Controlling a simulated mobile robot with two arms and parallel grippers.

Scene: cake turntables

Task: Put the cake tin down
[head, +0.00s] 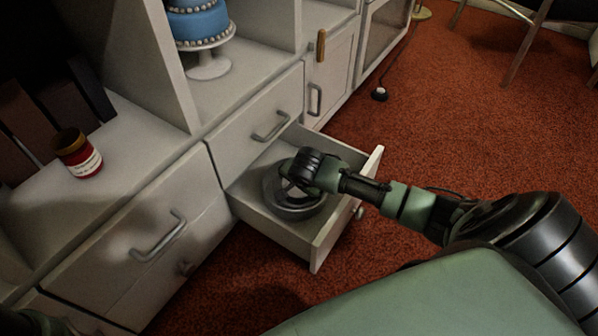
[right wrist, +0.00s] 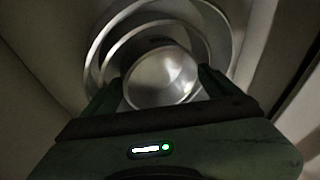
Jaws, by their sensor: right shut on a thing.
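The cake tin (head: 293,211) is a round, grey metal tin inside the open drawer (head: 327,246). My right gripper (head: 296,186) reaches into the drawer from the right and is shut on the tin. In the right wrist view, the tin (right wrist: 226,50) shows as shiny concentric rings between and beyond the two fingers of the gripper (right wrist: 160,90). I cannot tell whether the tin touches the drawer floor.
A blue cake (head: 198,25) stands on a white stand (head: 208,67) on the shelf above. A red jar (head: 78,155) stands on the left cabinet top. Closed drawers with handles (head: 158,238) flank the open one.

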